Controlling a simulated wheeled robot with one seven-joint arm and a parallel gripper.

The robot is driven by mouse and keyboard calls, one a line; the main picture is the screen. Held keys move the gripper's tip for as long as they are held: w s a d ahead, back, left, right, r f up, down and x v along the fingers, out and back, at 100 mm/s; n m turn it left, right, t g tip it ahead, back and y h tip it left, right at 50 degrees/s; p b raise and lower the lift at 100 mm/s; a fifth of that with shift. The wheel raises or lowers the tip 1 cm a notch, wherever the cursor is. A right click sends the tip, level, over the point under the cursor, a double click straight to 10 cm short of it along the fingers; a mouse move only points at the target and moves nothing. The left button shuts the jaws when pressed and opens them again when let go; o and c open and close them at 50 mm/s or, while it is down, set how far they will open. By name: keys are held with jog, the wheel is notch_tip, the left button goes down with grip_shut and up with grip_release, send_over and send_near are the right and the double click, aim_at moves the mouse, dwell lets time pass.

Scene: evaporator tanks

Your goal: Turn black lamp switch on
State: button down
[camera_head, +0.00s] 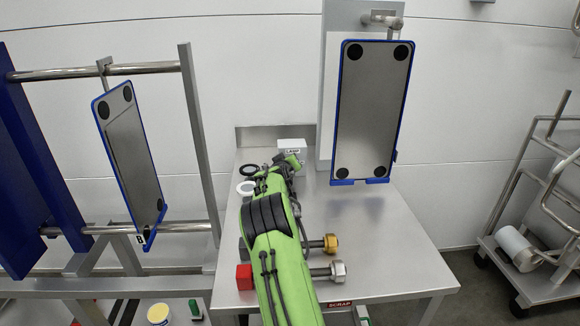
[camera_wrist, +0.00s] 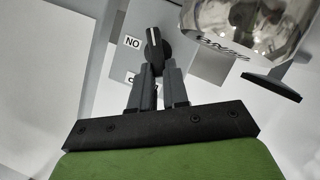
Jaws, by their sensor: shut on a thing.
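The black lamp switch (camera_wrist: 153,45) is a knob on a pale panel in the wrist view. It has a white pointer mark on its upper end. A label (camera_wrist: 132,42), upside down and reading ON, is left of it. A second label (camera_wrist: 131,78) below is mostly hidden by a finger. My gripper (camera_wrist: 158,72) is shut on the knob's lower part. In the head view, my gripper (camera_head: 292,162) is at the white lamp box (camera_head: 291,146) at the back of the steel table. The knob is hidden there.
A shiny round metal part (camera_wrist: 250,25) is close to my gripper at upper right in the wrist view. On the table (camera_head: 390,245) are white and dark rings, a red block (camera_head: 244,276) and bolts (camera_head: 331,243).

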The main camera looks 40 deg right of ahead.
jog(key=n, duration=0.1)
jog(key=n+h, duration=0.1)
jog(key=f+n+b, duration=0.1)
jog(key=shift+w+a+g+h, duration=0.3)
jog(key=shift+a+h, duration=0.1)
jog(key=shift+w+a+f+n+h+b, duration=0.15)
jog(key=shift+n+h, duration=0.15)
jog(key=shift+n, duration=0.3)
jog(key=shift+s+d+f+n+h+b, duration=0.15)
jog(key=shift+n+h, duration=0.15)
jog(key=shift+n, duration=0.3)
jog(key=shift+w+a, duration=0.1)
jog(key=c, duration=1.1)
grip_release()
jog(key=shift+r, duration=0.1)
jog(key=p+v, duration=0.1)
jog(key=v, duration=1.4)
jog(key=shift+a+p, duration=0.35)
jog(key=shift+p, duration=0.05)
